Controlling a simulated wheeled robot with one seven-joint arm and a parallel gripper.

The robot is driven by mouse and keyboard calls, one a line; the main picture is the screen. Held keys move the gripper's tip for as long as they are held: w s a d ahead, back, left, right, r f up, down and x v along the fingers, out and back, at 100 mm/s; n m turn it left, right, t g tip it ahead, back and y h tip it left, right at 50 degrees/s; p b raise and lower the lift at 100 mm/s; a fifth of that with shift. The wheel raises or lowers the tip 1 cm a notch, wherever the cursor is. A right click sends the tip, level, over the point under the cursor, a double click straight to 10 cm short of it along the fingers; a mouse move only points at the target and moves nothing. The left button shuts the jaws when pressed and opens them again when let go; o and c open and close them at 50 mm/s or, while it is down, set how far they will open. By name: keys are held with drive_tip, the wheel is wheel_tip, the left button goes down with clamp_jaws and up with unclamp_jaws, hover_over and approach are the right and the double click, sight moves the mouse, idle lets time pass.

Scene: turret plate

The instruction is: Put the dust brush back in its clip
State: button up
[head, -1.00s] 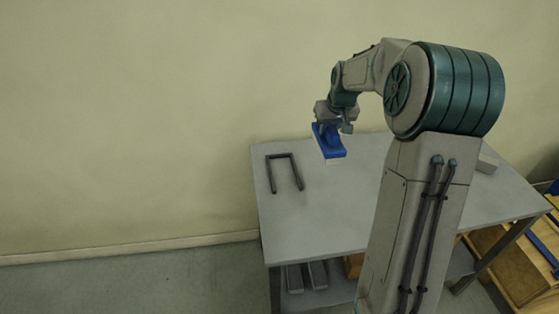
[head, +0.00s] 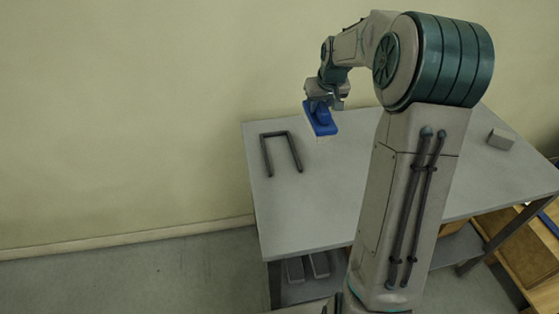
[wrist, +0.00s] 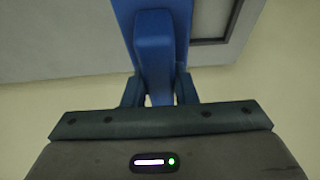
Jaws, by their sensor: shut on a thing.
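The dust brush (head: 321,122) is blue with pale bristles on its underside. My gripper (head: 325,100) is shut on it and holds it above the table, to the right of the clip. In the wrist view the brush's blue handle (wrist: 154,60) runs up from between the fingers of my gripper (wrist: 160,92). The clip (head: 279,134) is a dark U-shaped frame on the left part of the table, with its open end toward the front. Part of it seems to show at the upper right of the wrist view (wrist: 222,30). No gap between brush and table can be measured.
The grey table (head: 320,210) is mostly bare. A small grey block (head: 501,139) lies at its right. Grey bars (head: 306,268) lie on the lower shelf. A wooden crate (head: 525,250) stands at the lower right. The wall is close behind the table.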

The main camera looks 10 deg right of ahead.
drive_tip(key=shift+f+b, duration=0.35)
drive_tip(key=shift+f, duration=0.45)
drive_tip(key=shift+w+a+f+p, duration=0.25)
drive_tip(key=shift+w+a+f, duration=0.3)
drive_tip(key=shift+a+f, duration=1.3)
drive_tip(key=shift+w+a+f+p, duration=0.3)
drive_tip(key=shift+w+a+f, duration=0.25)
drive_tip(key=shift+a+f, duration=1.3)
drive_tip(key=shift+w+a+f+p, duration=0.25)
drive_tip(key=shift+w+a+f, duration=0.3)
drive_tip(key=shift+a+f, duration=1.25)
drive_tip(key=shift+a, duration=0.1)
drive_tip(key=shift+f, duration=0.15)
drive_tip(key=o, duration=1)
drive_tip(key=shift+c, duration=0.2)
drive_tip(key=shift+r, duration=0.2)
